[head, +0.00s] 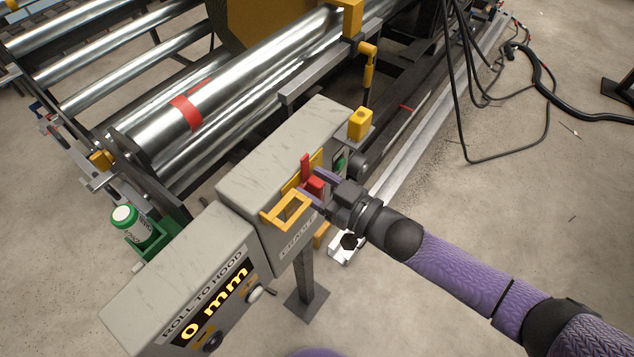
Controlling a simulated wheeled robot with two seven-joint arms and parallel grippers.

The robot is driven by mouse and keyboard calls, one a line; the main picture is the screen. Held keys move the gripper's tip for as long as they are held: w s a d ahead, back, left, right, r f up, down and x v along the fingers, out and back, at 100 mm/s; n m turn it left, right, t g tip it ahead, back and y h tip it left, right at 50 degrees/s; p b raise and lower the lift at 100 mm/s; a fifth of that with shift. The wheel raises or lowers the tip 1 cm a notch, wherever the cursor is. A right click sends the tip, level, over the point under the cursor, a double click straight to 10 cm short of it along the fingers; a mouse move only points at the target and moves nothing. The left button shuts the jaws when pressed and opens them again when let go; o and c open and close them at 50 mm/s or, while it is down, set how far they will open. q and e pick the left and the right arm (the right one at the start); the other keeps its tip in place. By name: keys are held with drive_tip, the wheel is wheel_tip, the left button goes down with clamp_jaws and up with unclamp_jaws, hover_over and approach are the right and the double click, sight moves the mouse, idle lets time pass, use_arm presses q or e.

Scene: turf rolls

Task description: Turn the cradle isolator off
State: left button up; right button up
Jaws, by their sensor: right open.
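The cradle isolator (305,166) is a red handle on a yellow backing, on the front face of a grey box (288,140) labelled CRADLE. Its upper red part stands roughly upright, and a red block shows lower right of it. My right gripper (318,187) reaches in from the right and is open, with its purple fingers close about the red block. I cannot tell whether they touch it. The fingers and wrist hide part of the isolator. My left gripper is not in view.
A yellow frame (286,211) juts out just left of the isolator. A green button (340,163) and a yellow block (360,123) lie beyond my gripper. A ROLL TO HOOD display box (170,270) reads 0 mm. Shiny rollers (240,90) lie behind.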

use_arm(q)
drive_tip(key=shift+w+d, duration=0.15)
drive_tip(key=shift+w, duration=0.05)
use_arm(e)
drive_tip(key=shift+c, duration=0.3)
drive_tip(key=c, duration=0.7)
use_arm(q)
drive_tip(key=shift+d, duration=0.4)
use_arm(e)
clamp_jaws()
